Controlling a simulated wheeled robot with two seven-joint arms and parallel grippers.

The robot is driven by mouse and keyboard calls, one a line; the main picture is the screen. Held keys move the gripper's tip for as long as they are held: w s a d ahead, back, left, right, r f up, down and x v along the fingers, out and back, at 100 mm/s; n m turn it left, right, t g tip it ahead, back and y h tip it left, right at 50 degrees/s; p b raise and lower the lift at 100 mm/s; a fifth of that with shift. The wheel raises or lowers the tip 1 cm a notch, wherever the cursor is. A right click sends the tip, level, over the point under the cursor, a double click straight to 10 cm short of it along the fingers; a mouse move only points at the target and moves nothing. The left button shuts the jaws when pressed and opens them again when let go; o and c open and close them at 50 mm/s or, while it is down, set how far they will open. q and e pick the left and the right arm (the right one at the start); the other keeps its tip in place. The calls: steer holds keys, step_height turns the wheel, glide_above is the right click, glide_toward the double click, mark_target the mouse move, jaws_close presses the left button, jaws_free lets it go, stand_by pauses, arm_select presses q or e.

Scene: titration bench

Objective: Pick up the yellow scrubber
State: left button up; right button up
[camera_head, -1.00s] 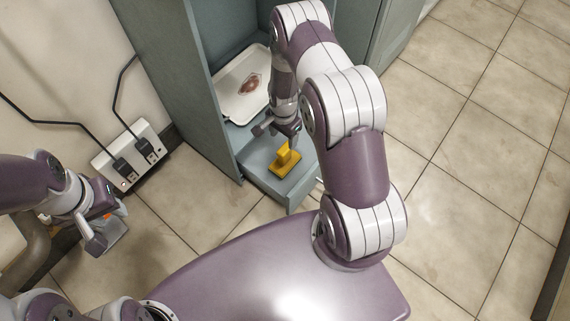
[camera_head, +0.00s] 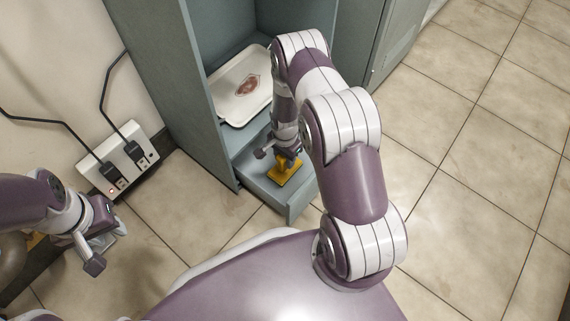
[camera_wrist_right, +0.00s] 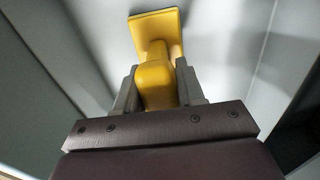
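The yellow scrubber (camera_head: 284,171) stands in the open grey-blue drawer at the bottom of the cabinet, its flat base down and its handle up. My right gripper (camera_head: 284,153) is over it, pointing down. In the right wrist view the scrubber's handle (camera_wrist_right: 156,82) lies between the two grey fingers (camera_wrist_right: 157,90), and its flat base shows beyond them. The fingers are close to the handle on both sides; whether they press on it I cannot tell.
A white tray (camera_head: 229,108) with a reddish-brown stain lies on the shelf above the drawer (camera_head: 262,193). The cabinet's side wall (camera_head: 168,85) rises left of them. A power strip (camera_head: 139,150) with two black plugs is by the wall. The tiled floor (camera_head: 480,200) at right is clear.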

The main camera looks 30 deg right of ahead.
step_height(320, 180, up, 10)
steer(key=p, duration=0.7)
